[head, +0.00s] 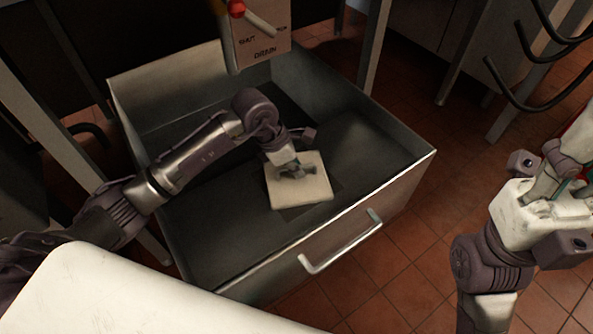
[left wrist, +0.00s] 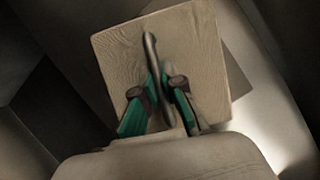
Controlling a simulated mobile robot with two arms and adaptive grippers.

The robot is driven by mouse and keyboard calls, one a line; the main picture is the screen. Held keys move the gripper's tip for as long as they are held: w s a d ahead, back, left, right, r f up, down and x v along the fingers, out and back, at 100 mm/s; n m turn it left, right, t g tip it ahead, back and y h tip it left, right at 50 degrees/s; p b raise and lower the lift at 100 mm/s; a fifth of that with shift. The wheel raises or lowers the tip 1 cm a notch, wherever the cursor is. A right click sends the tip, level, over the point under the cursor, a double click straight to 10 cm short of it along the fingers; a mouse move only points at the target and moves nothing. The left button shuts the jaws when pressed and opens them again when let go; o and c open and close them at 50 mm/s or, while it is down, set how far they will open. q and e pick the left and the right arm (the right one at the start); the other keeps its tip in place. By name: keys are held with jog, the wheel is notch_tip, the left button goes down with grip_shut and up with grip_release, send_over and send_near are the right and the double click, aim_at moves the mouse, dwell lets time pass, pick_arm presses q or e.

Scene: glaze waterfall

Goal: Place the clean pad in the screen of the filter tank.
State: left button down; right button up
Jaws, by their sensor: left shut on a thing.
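The pad (head: 314,188) is a pale, square, flat piece with a raised grip on top. My left gripper (head: 292,169) is inside the tank, above the pad. In the left wrist view its green-tipped fingers (left wrist: 160,103) are closed on the grip, and the pad (left wrist: 200,45) lies beyond them. The filter tank (head: 395,180) is an open, grey, box-like metal drawer with a front handle. A dark patch shows around the pad's edge; I cannot tell whether it is shadow or the screen. My right gripper (head: 568,182) is at the right edge, outside the tank; its fingers are unclear.
A box marked with "DRAIN" (head: 262,35) and a lever with a red knob (head: 237,8) hang over the tank's back edge. A white surface (head: 110,290) covers the lower left. Dark curved hooks (head: 540,75) stick out at upper right. Tiled floor (head: 425,245) lies right of the tank.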

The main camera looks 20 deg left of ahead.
pick_arm(q)
jog(key=c, duration=1.7)
grip_release()
jog(key=shift+f, duration=0.1)
jog(key=o, duration=0.4)
